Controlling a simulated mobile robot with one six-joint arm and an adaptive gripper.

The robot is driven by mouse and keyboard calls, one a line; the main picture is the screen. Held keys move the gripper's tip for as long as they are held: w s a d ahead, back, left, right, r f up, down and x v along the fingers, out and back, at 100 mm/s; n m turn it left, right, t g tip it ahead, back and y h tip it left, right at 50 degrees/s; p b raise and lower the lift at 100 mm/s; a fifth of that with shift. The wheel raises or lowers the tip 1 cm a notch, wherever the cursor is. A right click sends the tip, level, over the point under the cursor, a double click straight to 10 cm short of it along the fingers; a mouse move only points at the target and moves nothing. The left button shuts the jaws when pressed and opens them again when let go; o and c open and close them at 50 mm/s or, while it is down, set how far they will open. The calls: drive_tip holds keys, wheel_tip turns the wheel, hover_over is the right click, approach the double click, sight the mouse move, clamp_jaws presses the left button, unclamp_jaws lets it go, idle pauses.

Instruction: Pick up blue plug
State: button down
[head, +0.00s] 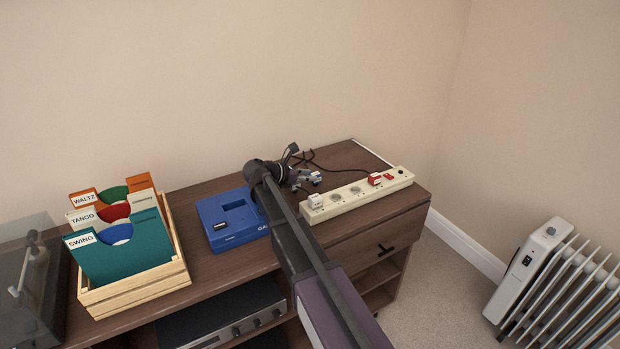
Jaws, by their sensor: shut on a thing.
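My gripper (313,178) is just behind the left part of a cream power strip (344,200) on the dark wooden cabinet. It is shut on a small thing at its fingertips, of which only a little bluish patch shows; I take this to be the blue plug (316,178). Most of the plug is hidden by the fingers. A white plug (315,201) sits in the strip's left end. A red plug (375,179) sits toward its right end. Sockets between them are empty.
A blue device (230,221) lies left of my arm. A wooden crate (137,297) of record sleeves stands farther left, beside a turntable (32,285). A black cable (340,170) runs behind the strip. The wall is close behind; a white radiator (530,265) stands at right.

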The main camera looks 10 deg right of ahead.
drive_tip(key=shift+r, duration=0.1)
wheel_tip(320, 180, up, 10)
drive_tip(key=p, duration=1)
drive_tip(key=shift+a, duration=0.1)
idle(0.8)
